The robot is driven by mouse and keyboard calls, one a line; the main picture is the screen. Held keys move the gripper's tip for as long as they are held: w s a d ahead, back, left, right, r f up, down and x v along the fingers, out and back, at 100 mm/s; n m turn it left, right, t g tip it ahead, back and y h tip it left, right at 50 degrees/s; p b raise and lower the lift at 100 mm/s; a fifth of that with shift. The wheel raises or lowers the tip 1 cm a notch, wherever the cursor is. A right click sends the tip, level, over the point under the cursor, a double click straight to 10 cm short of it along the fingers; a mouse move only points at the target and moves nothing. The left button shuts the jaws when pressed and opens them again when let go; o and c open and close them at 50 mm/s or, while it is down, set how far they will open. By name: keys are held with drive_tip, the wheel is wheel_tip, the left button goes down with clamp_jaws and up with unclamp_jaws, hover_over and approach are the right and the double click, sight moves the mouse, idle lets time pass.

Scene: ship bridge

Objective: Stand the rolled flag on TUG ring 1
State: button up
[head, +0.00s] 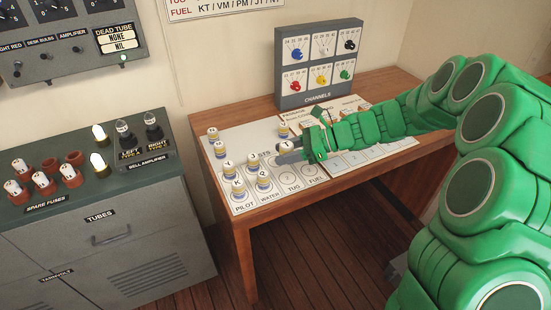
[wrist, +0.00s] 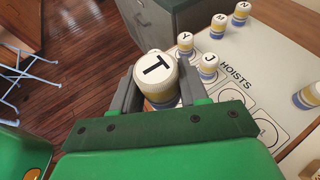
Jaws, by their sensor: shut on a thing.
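My gripper (head: 291,156) is shut on a rolled flag with a T on its white top, which shows upright between the jaws in the wrist view (wrist: 158,78). The flag is cream with a blue and a yellow band. In the head view my gripper is over the hoists board, behind the TUG label (head: 291,190). A TUG ring (head: 290,178) in front of my gripper is empty.
Flag J (wrist: 208,65) and several others stand at the board's left. One flag (head: 284,130) stands behind my gripper. The channels box (head: 319,62) stands at the back.

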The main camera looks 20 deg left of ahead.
drive_tip(key=shift+w+a+f, duration=1.1)
drive_tip(key=shift+w+f, duration=0.4)
drive_tip(key=shift+w, duration=0.35)
drive_tip(key=shift+w+a+f, duration=1.15)
drive_tip(key=shift+w+f, duration=0.35)
drive_tip(key=shift+w, duration=0.3)
drive_tip(key=shift+w+a+f, duration=1.1)
drive_tip(key=shift+w+f, duration=0.4)
drive_tip(key=shift+w, duration=0.35)
drive_tip(key=shift+w+a+f, duration=0.1)
drive_tip(key=shift+w+f, duration=0.05)
drive_tip(key=shift+f, duration=1.7)
drive_tip(key=shift+f, duration=0.15)
drive_tip(key=o, duration=1)
drive_tip(key=shift+o, duration=0.2)
